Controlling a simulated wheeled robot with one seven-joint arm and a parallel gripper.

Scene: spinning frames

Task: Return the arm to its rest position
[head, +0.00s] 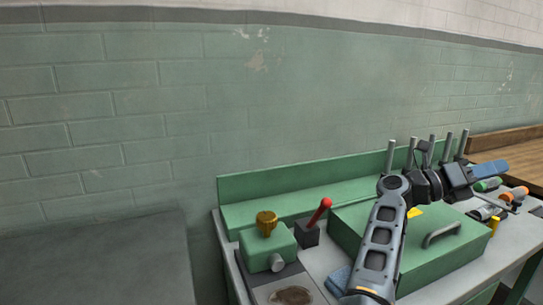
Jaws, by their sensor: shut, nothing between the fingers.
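My grey arm (382,235) rises from the lower edge of the head view over the right part of the workbench, bends at a joint and reaches right. My gripper (488,168), at the blue far end of the arm, is shut and holds nothing that I can see. It is above the right end of the bench, apart from the green box. The fingertips are small and hard to make out.
A green box (345,232) with a grey handle, a red-handled lever (319,213) and a green block with a brass knob (267,222) stand on the bench. Upright grey posts (391,155) and several coloured cylinders (515,194) are near the arm.

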